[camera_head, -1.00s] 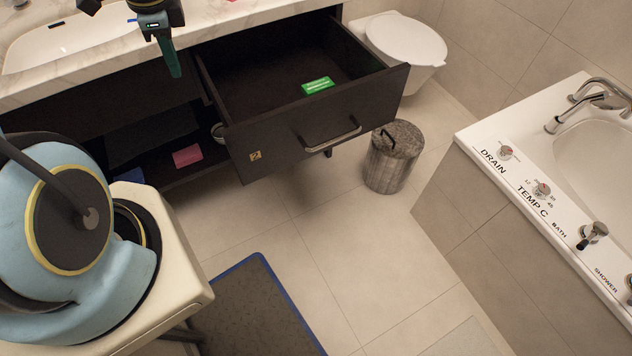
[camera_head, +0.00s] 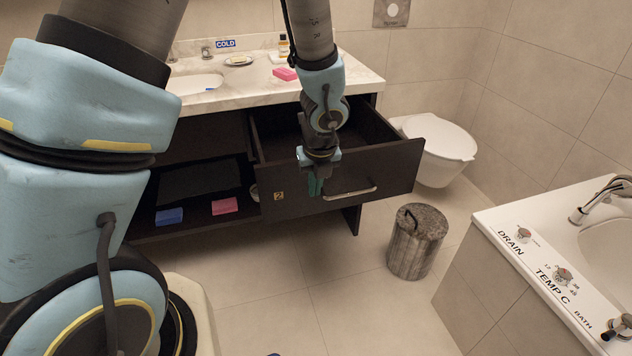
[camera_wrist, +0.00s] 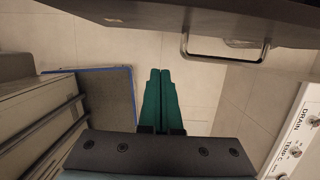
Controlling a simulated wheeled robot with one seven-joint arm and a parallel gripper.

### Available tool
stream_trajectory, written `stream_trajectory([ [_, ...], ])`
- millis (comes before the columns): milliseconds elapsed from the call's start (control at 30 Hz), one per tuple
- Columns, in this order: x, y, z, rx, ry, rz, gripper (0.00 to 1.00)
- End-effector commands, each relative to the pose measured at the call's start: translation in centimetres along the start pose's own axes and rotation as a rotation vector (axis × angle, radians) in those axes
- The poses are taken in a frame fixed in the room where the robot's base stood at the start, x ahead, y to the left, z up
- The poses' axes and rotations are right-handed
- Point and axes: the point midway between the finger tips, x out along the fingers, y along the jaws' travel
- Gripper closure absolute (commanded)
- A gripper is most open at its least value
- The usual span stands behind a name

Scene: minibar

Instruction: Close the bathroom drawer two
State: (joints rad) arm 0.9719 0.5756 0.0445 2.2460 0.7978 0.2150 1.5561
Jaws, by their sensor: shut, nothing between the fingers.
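My gripper (camera_head: 316,186) is shut and empty, with green fingers pointing down, in front of the drawer face. In the wrist view the shut fingers (camera_wrist: 160,75) point toward the floor, with the drawer front (camera_wrist: 215,18) and handle (camera_wrist: 225,50) at the top, apart from them. The drawer's inside is partly hidden by my arm.
The marble counter (camera_head: 355,80) with a pink box (camera_head: 285,73) is above the drawer. Blue (camera_head: 169,216) and pink (camera_head: 224,206) blocks lie on the lower shelf. A bin (camera_head: 416,242), toilet (camera_head: 437,150) and bathtub (camera_head: 490,225) stand to the right.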

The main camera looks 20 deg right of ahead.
Motion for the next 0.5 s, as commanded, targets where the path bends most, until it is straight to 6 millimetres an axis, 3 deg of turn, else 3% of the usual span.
stream_trajectory([
  [33, 1.3, 0.0, -0.1, 0.003, 0.001, 0.003, 1.00],
  [267, 5.2, 0.0, -0.1, 0.001, 0.001, 0.003, 1.00],
  [500, 5.5, 0.0, 3.1, -0.005, 0.000, -0.001, 1.00],
])
